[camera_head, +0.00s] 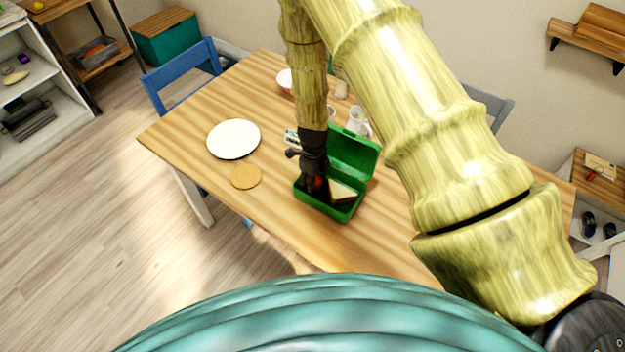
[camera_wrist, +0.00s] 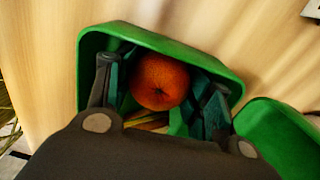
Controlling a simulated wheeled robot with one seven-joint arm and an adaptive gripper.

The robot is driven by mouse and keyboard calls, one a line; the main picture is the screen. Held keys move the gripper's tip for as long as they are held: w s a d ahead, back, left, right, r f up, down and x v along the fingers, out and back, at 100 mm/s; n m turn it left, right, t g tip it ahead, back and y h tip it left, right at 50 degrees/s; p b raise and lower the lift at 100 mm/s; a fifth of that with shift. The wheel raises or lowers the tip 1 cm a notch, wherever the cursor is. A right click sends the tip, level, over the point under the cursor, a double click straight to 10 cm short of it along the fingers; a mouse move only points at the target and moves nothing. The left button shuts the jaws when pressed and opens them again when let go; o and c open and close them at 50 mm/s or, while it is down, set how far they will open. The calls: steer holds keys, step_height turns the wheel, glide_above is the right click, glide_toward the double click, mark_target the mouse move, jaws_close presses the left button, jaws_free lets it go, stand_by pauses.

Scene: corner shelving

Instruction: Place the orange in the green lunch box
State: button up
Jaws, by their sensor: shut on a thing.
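The green lunch box (camera_head: 337,213) stands open on the wooden table, its lid (camera_head: 355,153) raised at the back. A sandwich (camera_head: 342,191) lies in its right part. My gripper (camera_head: 313,183) points down into the left part of the box. In the wrist view my gripper (camera_wrist: 160,95) is shut on the orange (camera_wrist: 160,81), which sits between its two fingers inside the rim of the lunch box (camera_wrist: 150,40). In the head view the gripper mostly hides the orange. I cannot tell whether the orange touches the box floor.
A white plate (camera_head: 233,139) and a round tan coaster (camera_head: 246,177) lie left of the box. A white jug (camera_head: 357,122) and a pink-rimmed bowl (camera_head: 285,80) stand behind it. A blue chair (camera_head: 185,77) is at the table's left end. The table's front left is clear.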

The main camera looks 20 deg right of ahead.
steer(key=o, duration=1.1)
steer(key=shift+c, duration=0.2)
step_height(320, 180, up, 12)
steer(key=b, duration=0.4)
